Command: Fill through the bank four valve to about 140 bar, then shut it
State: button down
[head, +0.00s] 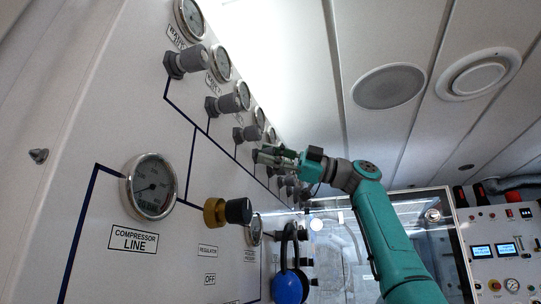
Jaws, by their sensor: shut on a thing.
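The sloping white panel carries a row of round gauges with grey valve knobs under them, receding to the right. The nearest three knobs, the first (188,61), second (224,102) and third (247,132), are free. My gripper (262,154) reaches in from the right and is shut on the fourth knob along the row, which its fingers mostly hide. The gauge above it (259,117) is seen edge-on and its needle cannot be read. The bank labels are too small or steep to read surely.
A large compressor line gauge (151,187) and a black regulator knob (238,211) with a brass collar sit lower on the panel. Blue ear defenders (288,287) hang low. A control cabinet (501,251) stands at right. More knobs crowd beyond my gripper.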

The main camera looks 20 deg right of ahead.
jog(key=c, duration=0.8)
grip_release()
jog(key=v, duration=1.2)
dwell(0.3)
